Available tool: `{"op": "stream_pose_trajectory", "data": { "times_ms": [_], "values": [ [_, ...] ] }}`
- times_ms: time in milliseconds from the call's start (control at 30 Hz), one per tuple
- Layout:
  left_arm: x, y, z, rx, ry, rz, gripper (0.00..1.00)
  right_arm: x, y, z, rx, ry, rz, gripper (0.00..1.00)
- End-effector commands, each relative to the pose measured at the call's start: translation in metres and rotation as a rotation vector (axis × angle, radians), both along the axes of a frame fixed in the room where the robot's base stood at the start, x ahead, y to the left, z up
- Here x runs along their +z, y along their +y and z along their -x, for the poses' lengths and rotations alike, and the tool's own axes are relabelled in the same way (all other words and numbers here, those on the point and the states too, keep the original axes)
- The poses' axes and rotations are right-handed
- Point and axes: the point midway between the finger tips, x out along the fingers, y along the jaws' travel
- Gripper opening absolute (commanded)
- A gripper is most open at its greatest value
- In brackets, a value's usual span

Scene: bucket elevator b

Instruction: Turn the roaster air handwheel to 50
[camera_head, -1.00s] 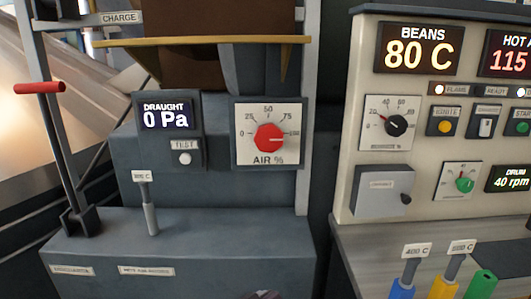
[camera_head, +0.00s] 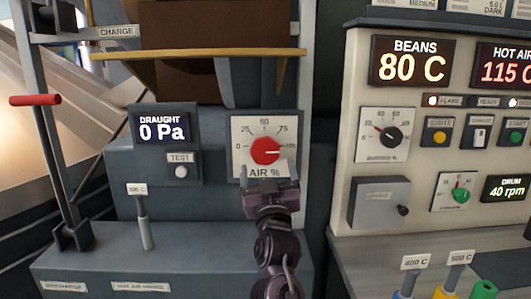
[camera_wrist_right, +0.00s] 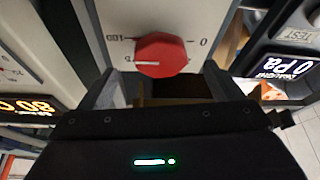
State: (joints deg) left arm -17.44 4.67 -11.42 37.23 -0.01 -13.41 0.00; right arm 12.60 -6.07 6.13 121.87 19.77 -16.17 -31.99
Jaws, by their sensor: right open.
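The roaster air handwheel is a red knob (camera_head: 265,151) on a white AIR % dial plate (camera_head: 240,128) marked 0, 25, 50, 75 and 100. Its white pointer line points right, at about 100. My right gripper (camera_head: 268,172) is in front of the plate's lower part, just below the knob, with its jaws apart and nothing between them. In the right wrist view the knob (camera_wrist_right: 161,58) shows upside down beyond the two open fingers (camera_wrist_right: 155,88), apart from them. My left gripper is not in view.
A draught display (camera_head: 162,130) reading 0 Pa and a TEST button (camera_head: 181,171) are left of the dial. A lever with a red handle (camera_head: 35,99) stands further left. A control panel (camera_head: 345,150) with knobs and buttons is on the right. A yellow-edged shelf (camera_head: 200,55) is above.

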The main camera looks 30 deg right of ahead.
Motion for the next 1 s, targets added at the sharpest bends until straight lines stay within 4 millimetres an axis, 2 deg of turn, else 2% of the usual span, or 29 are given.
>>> {"op": "stream_pose_trajectory", "data": {
  "times_ms": [200, 400, 733, 767, 1000],
  "values": [
    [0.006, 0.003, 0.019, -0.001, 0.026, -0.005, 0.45, 0.017, -0.017, -0.030, 0.000, 0.000, 0.000, 0.86],
    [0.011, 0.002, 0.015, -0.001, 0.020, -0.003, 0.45, 0.024, -0.027, -0.048, 0.002, 0.001, 0.000, 0.86],
    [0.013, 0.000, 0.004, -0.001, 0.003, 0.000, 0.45, 0.024, -0.029, -0.053, 0.003, 0.003, -0.002, 0.86],
    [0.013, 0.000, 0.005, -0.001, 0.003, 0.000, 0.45, 0.024, -0.029, -0.053, 0.003, 0.003, -0.002, 0.85],
    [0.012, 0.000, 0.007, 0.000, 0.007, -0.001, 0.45, 0.024, -0.029, -0.053, 0.003, 0.003, -0.002, 0.54]
  ]
}}
